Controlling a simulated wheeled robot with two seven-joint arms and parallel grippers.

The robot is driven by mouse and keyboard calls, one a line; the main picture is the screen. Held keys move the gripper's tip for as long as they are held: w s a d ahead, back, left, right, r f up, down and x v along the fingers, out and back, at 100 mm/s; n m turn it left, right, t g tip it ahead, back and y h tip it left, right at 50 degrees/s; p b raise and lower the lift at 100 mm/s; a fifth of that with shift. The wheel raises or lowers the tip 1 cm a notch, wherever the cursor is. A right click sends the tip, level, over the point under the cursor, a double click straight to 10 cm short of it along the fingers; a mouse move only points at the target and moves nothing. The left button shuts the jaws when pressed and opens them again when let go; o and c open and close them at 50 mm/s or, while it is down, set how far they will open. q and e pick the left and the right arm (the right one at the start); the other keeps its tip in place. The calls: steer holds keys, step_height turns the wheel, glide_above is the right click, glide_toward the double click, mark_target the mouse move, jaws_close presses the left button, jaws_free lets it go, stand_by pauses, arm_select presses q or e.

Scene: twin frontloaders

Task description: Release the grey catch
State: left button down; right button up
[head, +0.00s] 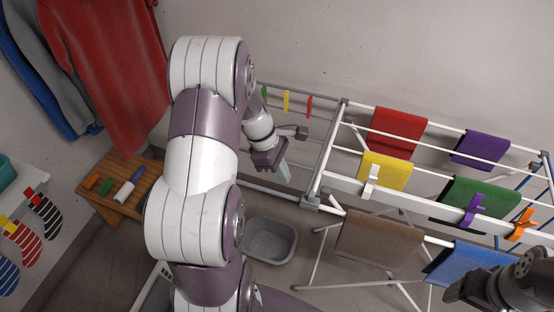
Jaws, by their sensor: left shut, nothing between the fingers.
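My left gripper (284,173) is shut and empty, pointing down beside the left end of the drying rack (425,190). A grey fitting (311,202) is on the rack's near left corner, a little right of and below the fingertips, apart from them. Another grey fitting (343,102) is at the far left corner. I cannot tell which, if either, is the grey catch. Part of my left arm hides the area left of the rack. My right gripper (462,292) is partly in view at the lower right, dark, and its opening cannot be made out.
Red (398,132), yellow (384,172), green, purple, brown (378,238) and blue cloths hang on the rack, with several clips. A grey basin (270,240) sits on the floor below. A wooden stool (118,186) with small coloured items stands left, under hanging garments.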

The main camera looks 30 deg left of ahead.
mark_target(314, 200)
arm_select(q)
steer(key=shift+x, duration=1.05)
steer(key=d, duration=0.1)
steer(key=d+p, duration=0.1)
steer(key=d, duration=0.1)
steer(key=shift+w+d, duration=0.1)
steer(key=shift+w, duration=0.3)
steer(key=shift+w+d, duration=0.1)
steer(key=shift+d, duration=0.25)
steer(key=d, duration=0.2)
steer(key=w+d+p, duration=0.1)
steer(key=d, duration=0.1)
